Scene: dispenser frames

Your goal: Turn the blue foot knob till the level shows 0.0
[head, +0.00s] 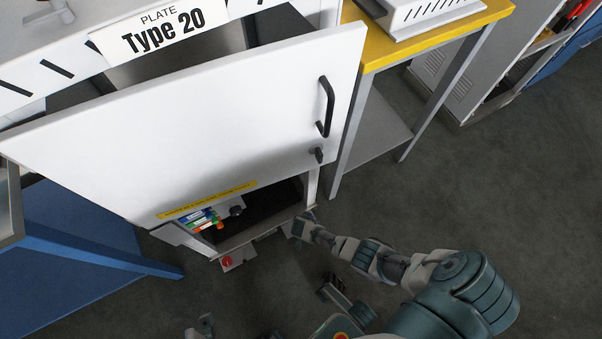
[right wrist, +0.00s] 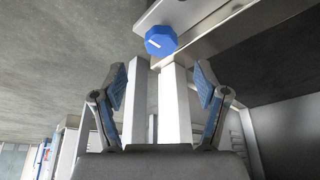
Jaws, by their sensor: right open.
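The blue foot knob (right wrist: 160,41) shows in the right wrist view as a faceted blue knob with a white mark, at the end of a pale metal rail. My right gripper (right wrist: 160,84) is open, its two fingers spread left and right below the knob in the picture. Nothing is between the fingertips, and the knob appears beyond them, apart. In the head view my right gripper (head: 298,226) is at the lower right corner of the white cabinet; the blue knob is hidden there. No level readout is legible. I cannot identify a left gripper for certain among my grey parts at the bottom edge.
The white cabinet (head: 200,120) has an open lower bay with coloured labels (head: 203,220) and a black knob (head: 237,210). A red knob (head: 227,262) sits at its near foot. A yellow-topped table (head: 440,40) stands right; a blue stand (head: 70,245) stands left. The right floor is clear.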

